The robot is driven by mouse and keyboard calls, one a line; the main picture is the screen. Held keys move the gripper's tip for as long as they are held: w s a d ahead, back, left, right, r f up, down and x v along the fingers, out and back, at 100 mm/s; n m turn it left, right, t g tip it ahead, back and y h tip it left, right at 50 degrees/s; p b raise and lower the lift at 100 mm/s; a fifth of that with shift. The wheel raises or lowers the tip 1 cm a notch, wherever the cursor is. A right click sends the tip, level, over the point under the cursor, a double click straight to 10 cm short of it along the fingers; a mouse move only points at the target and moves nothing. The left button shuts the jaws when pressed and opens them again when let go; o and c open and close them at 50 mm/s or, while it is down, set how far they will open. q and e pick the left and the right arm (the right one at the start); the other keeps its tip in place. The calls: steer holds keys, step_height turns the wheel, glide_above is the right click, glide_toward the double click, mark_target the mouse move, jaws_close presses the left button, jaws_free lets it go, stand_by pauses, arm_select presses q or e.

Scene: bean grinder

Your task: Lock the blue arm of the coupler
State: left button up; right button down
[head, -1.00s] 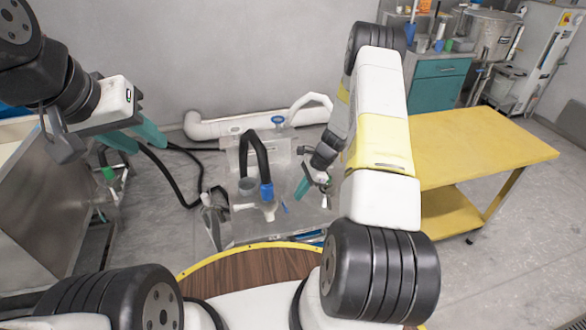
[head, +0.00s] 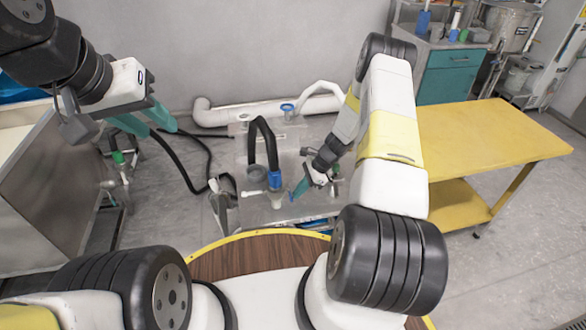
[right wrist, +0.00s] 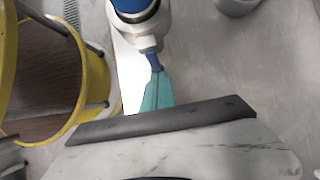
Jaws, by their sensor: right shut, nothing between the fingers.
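The coupler (head: 275,181) stands on the grey machine's flat top in the head view, with a blue collar and a black hose bending up from it. In the right wrist view, its blue collar (right wrist: 133,6) and pale body show at the top. A small blue piece (right wrist: 153,62), apparently the coupler's blue arm, sticks out below that body. My right gripper (head: 294,193) is shut and empty, its teal tips close beside the coupler's right side. In the right wrist view, the tips (right wrist: 156,80) reach the blue piece; contact is unclear. My left gripper (head: 149,122) is open and empty, far left.
A metal scoop-like part (head: 221,200) stands left of the coupler. A white pipe (head: 245,113) runs along the wall behind. A yellow table (head: 490,145) stands at right, and a round wooden top with a yellow rim (head: 245,258) lies in front.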

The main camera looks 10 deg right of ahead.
steer(key=shift+s+a+f, duration=0.2)
steer(key=shift+a, duration=0.15)
